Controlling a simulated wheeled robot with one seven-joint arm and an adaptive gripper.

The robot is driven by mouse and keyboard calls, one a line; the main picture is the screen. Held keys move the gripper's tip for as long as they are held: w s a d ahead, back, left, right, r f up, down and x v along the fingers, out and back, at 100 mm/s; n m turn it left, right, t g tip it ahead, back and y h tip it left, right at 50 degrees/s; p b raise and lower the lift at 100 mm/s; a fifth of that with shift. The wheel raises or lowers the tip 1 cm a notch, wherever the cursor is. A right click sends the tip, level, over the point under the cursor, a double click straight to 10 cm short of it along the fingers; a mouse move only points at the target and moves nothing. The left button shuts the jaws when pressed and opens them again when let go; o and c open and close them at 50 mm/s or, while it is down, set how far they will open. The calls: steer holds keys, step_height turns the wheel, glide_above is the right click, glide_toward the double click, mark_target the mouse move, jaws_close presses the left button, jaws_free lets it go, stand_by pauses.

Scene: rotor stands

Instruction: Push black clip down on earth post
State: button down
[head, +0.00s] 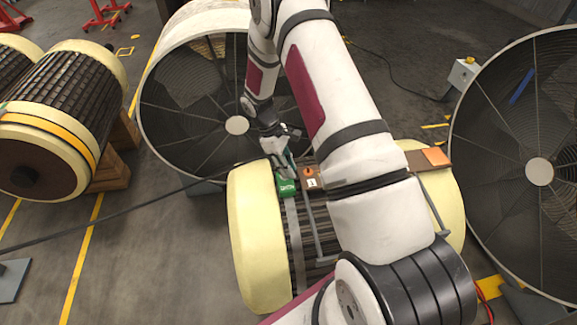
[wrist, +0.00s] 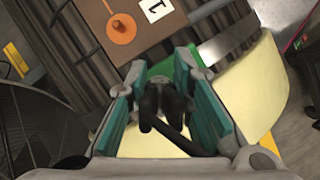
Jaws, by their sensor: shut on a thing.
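The black clip (wrist: 167,98) sits between the teal pads of my gripper (wrist: 160,76) in the wrist view, with its two dark arms toward the camera. My gripper is shut on it. In the head view my gripper (head: 284,163) is low over the rotor's far left end, right at a green labelled block (head: 288,187). The green block (wrist: 143,70) also shows just beyond the fingertips in the wrist view. The earth post itself is hidden behind the clip and fingers. I cannot tell whether the clip touches it.
A brown plate with an orange disc and a "1" label (wrist: 155,8) is beside the green block. A black cable (head: 130,207) runs left from my gripper. The rotor's cream end ring (head: 255,240) is close by. Large fans (head: 200,130) stand behind and right (head: 535,130).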

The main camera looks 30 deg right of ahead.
steer(key=shift+f+b, duration=0.3)
steer(key=shift+f, duration=0.15)
stand_by(0.3)
steer(key=c, duration=1.3)
jaws_free()
steer(key=v, duration=1.2)
